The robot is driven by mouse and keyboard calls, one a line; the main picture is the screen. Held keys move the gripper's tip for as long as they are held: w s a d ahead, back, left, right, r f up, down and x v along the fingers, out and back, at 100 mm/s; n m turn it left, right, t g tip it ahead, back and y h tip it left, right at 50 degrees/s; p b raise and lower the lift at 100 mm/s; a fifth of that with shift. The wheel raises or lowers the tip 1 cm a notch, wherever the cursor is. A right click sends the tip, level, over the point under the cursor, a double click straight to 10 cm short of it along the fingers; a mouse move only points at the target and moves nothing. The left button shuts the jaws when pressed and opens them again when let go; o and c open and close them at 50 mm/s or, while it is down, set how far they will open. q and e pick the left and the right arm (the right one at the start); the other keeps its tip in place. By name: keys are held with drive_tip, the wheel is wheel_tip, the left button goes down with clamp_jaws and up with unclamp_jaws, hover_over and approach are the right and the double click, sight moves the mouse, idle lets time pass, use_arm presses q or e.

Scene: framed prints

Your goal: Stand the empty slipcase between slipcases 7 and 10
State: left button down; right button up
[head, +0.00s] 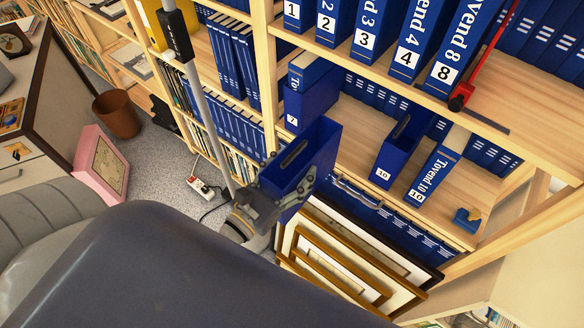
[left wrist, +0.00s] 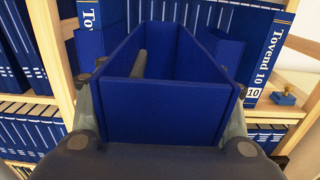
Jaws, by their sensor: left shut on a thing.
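My left gripper (head: 272,190) is shut on an open-topped blue slipcase (head: 318,150), held in front of the lower shelf. In the left wrist view the slipcase (left wrist: 165,115) fills the middle, with finger parts along both sides; a grey rod-like shape shows inside it. Slipcase 7 (head: 308,92) stands on the shelf behind and above it. Slipcase 10 (head: 434,172) leans to the right; it also shows in the left wrist view (left wrist: 265,55). My right gripper is not in view.
Slipcases 1 to 4 and 8 (head: 450,50) stand on the upper shelf, with a red-handled tool (head: 462,95) beside them. A small blue object (head: 467,220) lies at the lower shelf's right. Framed prints (head: 345,262) lean below. Bare shelf shows right of slipcase 7.

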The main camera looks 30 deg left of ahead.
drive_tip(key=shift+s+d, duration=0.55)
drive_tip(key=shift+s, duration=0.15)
